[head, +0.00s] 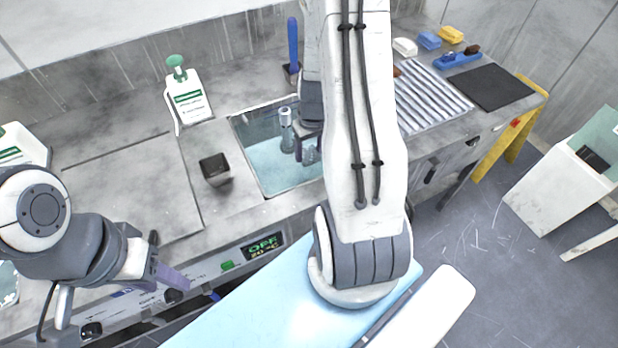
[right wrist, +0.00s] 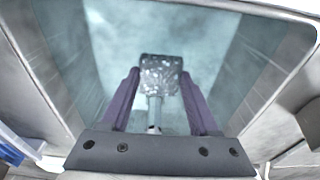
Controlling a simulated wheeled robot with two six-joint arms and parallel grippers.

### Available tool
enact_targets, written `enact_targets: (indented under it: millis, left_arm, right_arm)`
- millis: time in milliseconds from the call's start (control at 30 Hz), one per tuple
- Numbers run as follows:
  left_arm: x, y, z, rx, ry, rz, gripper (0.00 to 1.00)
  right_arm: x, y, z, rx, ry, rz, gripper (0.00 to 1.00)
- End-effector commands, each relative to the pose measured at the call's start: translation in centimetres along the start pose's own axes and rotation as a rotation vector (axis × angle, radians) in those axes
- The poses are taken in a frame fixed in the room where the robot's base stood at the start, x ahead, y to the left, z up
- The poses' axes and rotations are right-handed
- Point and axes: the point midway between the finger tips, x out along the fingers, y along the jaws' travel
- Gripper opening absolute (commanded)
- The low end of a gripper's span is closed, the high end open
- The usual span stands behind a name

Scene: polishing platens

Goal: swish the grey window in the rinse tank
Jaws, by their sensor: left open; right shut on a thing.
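The rinse tank (head: 262,187) is a sunken basin of pale blue water in the counter; its water also fills the right wrist view (right wrist: 105,35). My right gripper (head: 309,148) reaches down into the tank's right side, partly hidden by my own arm. In the right wrist view its purple fingers (right wrist: 160,85) are shut on a clear greyish square piece, the grey window (right wrist: 160,70). A pale upright rod (right wrist: 154,113) shows below it, between the fingers. My left gripper (head: 172,280) is open and empty, low at the counter's front edge.
A clear cylinder (head: 286,130) stands in the tank near the gripper. A dark cube (head: 215,169) sits left of the tank. A white bottle with green top (head: 188,100) stands behind. A ribbed rack (head: 432,95) and black mat (head: 487,87) lie right. The display (head: 263,246) reads OFF.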

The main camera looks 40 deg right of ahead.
Motion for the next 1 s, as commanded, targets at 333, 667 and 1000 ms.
enact_targets:
  millis: [333, 667, 1000]
  left_arm:
    - [-3.5, 0.3, -0.2, 0.0, 0.0, 0.0, 0.5]
    - [-5.8, 0.4, -0.3, 0.0, 0.0, 0.0, 0.5]
    - [-5.6, 0.4, -0.3, 0.0, 0.0, 0.0, 0.5]
  right_arm:
    - [-4.0, 0.0, -0.5, 0.0, 0.0, 0.0, 0.0]
    - [-6.7, 0.0, -0.8, 0.0, 0.0, 0.0, 0.0]
    - [-6.5, 0.0, -0.8, 0.0, 0.0, 0.0, 0.0]
